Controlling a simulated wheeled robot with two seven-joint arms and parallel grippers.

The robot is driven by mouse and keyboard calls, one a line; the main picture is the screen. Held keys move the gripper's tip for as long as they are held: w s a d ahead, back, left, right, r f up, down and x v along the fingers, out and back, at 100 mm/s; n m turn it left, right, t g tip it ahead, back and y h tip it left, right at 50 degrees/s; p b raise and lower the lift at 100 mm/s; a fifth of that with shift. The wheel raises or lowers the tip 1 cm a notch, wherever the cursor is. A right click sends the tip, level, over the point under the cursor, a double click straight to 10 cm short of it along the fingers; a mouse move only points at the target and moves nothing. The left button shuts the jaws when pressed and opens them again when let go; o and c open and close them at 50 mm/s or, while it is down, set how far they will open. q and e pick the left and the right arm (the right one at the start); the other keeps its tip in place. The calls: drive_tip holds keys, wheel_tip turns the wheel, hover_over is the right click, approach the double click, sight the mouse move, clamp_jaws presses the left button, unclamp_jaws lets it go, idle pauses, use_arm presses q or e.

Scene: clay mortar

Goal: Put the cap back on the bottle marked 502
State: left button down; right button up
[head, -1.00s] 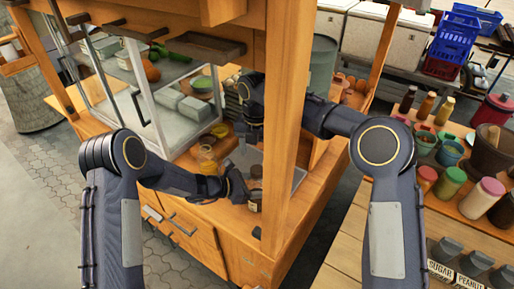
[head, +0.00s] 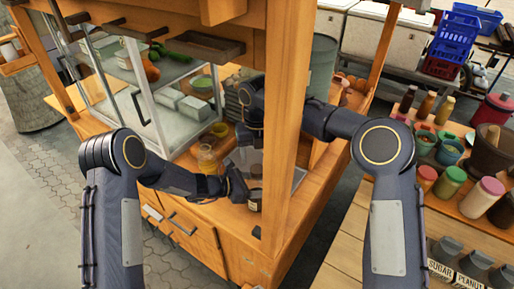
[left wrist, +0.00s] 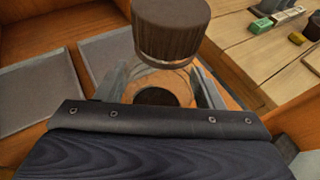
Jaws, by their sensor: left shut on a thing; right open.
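My left gripper (head: 240,186) is low at the counter's front edge, shut on a clear glass bottle (head: 254,201). In the left wrist view the bottle (left wrist: 165,82) stands between the fingers. A dark brown ribbed cap (left wrist: 171,32) is at its top; I cannot tell whether it is seated. The cap also shows small in the head view (head: 256,183). No 502 marking is readable. My right gripper (head: 247,140) is open, behind and above the bottle, partly hidden by the wooden post; its fingertips are hard to make out.
A wooden post (head: 280,130) stands close beside both grippers. A glass display case (head: 150,95) is at the left. A side table with several jars (head: 450,180) is at the right.

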sight(257, 169)
drive_tip(key=shift+f, duration=2.8)
drive_tip(key=c, duration=1)
drive_tip(key=m, duration=0.6)
drive_tip(key=o, duration=1.1)
drive_tip(key=shift+c, duration=0.2)
